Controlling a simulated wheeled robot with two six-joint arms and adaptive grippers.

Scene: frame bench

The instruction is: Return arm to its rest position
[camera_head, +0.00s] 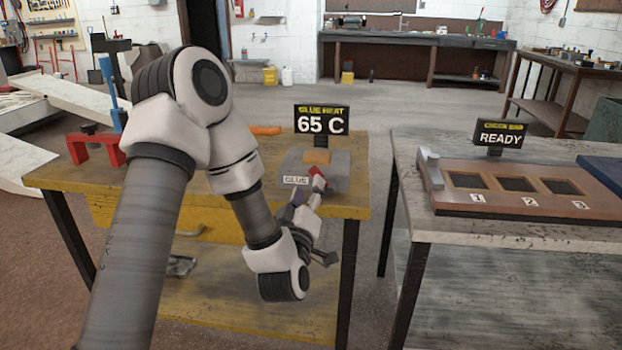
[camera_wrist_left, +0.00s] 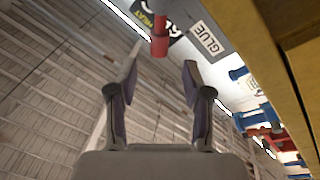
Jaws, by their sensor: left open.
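My left arm comes in from the left in the head view and reaches down in front of the yellow bench (camera_head: 228,184). My left gripper (camera_head: 308,194) is at the bench's right front, close to the grey glue station (camera_head: 333,165). In the wrist view the left gripper (camera_wrist_left: 162,72) has its two fingers spread with nothing between them. A red part (camera_wrist_left: 160,36) of the glue station shows just beyond the fingertips; I cannot tell the exact gap. My right gripper is not in view.
A sign (camera_head: 321,120) reading 65 C stands behind the glue station. A red bracket (camera_head: 95,148) and blue clamps are at the bench's left. On the right, a table holds a brown tray (camera_head: 455,201) with three numbered slots and a READY sign (camera_head: 500,138). A gap separates both tables.

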